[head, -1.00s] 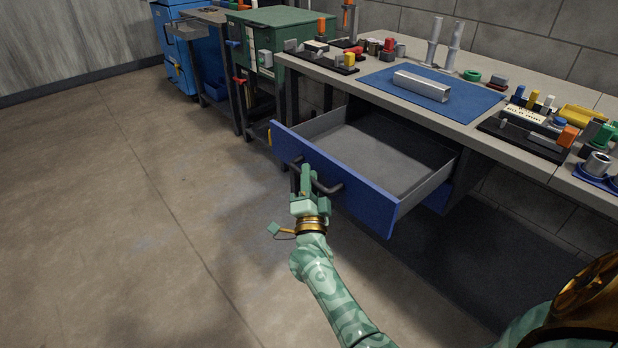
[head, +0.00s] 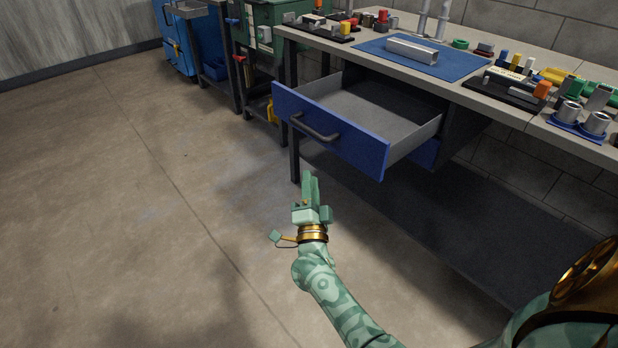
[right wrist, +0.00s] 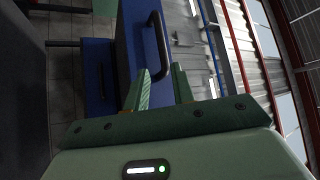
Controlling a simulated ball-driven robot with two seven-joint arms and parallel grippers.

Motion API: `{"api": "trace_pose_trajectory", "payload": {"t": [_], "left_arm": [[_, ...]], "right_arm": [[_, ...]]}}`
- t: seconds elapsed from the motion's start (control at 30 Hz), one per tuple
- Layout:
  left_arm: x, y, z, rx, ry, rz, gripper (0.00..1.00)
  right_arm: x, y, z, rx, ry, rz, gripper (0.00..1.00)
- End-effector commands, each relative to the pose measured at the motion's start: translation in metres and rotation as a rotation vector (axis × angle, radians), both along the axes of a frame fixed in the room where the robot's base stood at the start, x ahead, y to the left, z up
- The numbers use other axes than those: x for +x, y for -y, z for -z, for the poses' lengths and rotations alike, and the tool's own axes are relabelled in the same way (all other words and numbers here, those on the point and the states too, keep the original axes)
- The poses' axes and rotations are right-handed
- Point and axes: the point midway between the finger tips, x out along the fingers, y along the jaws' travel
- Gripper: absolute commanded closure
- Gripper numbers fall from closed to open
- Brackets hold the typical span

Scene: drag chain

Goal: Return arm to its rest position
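My right gripper (head: 311,188) is in front of the open drawer in the head view, clear of its handle (head: 315,128) and holding nothing. In the right wrist view its two green fingers (right wrist: 161,88) stand apart with a gap between them. The drawer's blue front (head: 335,135) is pulled out from under the workbench, and its grey inside (head: 370,110) looks empty. The dark handle also shows beyond the fingers in the right wrist view (right wrist: 158,45). My left gripper is not in view.
The workbench top (head: 465,88) carries a blue mat (head: 375,47) with a metal channel (head: 412,51), and several small parts. A green cabinet (head: 262,12) and a blue cabinet (head: 176,45) stand at the back left. The concrete floor at left (head: 120,200) is clear.

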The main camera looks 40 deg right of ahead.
Motion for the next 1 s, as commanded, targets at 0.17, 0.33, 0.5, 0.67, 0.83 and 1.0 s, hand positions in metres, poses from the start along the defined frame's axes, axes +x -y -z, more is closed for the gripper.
{"api": "trace_pose_trajectory", "payload": {"t": [0.17,0.33,0.5,0.67,0.83,1.0], "left_arm": [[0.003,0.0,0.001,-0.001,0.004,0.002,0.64],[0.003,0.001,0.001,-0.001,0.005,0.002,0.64],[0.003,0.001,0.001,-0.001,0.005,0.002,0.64],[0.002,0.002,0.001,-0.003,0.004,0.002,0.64],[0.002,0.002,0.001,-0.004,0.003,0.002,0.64],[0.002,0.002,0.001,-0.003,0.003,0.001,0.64]], "right_arm": [[-0.001,0.0,0.003,0.0,0.0,0.0,0.75],[-0.001,0.0,0.003,0.0,0.0,0.0,0.75],[-0.001,-0.001,0.003,0.0,0.0,0.0,0.75],[-0.001,-0.001,0.003,-0.004,-0.004,-0.002,0.75],[-0.007,-0.02,0.015,-0.139,-0.163,-0.097,0.75],[-0.047,-0.071,0.062,-0.514,-0.601,-0.331,0.75]]}}
